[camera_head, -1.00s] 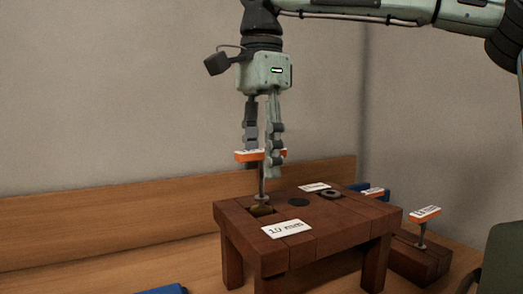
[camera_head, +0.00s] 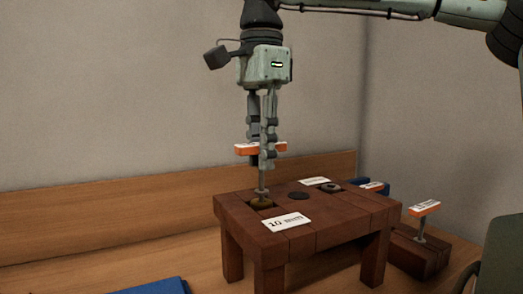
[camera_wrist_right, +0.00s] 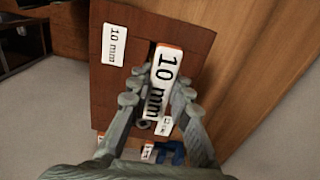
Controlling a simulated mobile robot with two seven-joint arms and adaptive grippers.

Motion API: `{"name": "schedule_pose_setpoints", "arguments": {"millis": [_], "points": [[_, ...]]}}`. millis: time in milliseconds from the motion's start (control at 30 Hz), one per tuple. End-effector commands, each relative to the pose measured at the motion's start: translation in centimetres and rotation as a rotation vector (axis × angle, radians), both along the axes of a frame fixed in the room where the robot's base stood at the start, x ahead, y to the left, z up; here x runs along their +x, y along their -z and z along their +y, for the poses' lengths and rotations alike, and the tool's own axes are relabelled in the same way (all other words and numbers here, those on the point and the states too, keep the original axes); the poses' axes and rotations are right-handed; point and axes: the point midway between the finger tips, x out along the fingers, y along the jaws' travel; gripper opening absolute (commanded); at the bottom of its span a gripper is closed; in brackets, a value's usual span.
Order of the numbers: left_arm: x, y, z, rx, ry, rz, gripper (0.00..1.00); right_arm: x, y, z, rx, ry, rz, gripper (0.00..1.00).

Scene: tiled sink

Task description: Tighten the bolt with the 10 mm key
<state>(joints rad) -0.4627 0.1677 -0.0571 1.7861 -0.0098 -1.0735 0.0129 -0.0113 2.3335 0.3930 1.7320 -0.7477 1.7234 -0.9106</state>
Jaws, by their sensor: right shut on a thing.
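The 10 mm key has an orange T-handle with a white label (camera_head: 248,150), and the wrist view shows "10 mm" on its top (camera_wrist_right: 164,80). My right gripper (camera_head: 262,162) points down and is shut on the handle; its fingers also show on both sides of it in the wrist view (camera_wrist_right: 158,95). The key's shaft hangs upright to the brass-coloured bolt (camera_head: 261,203) in the left recess of the wooden stand (camera_head: 335,235). Its tip appears to meet the bolt, but I cannot tell how it is seated. My left gripper is not in view.
A white 10 mm label (camera_head: 287,222) lies on the stand. A dark disc (camera_head: 299,195) and a grey ring (camera_head: 331,187) are further right. Another orange-handled key (camera_head: 424,208) stands in a wooden block (camera_head: 418,255). Blue objects lie at front left (camera_head: 160,287) and behind the stand.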

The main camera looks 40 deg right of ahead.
Motion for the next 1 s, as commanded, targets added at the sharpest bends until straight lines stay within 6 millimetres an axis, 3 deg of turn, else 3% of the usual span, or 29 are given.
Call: {"name": "schedule_pose_setpoints", "arguments": {"millis": [167,500,833,1000], "points": [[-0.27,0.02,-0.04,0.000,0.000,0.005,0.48,-0.02,-0.11,0.01,-0.001,0.047,0.000,0.00],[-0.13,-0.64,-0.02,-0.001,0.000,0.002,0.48,-0.02,-0.06,-0.01,-0.001,0.531,-0.001,0.00],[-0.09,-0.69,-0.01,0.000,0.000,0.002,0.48,-0.01,-0.11,-0.02,-0.001,0.569,-0.002,0.00],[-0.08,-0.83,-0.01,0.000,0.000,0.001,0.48,0.00,-0.21,-0.03,-0.002,0.816,-0.004,0.00]]}}
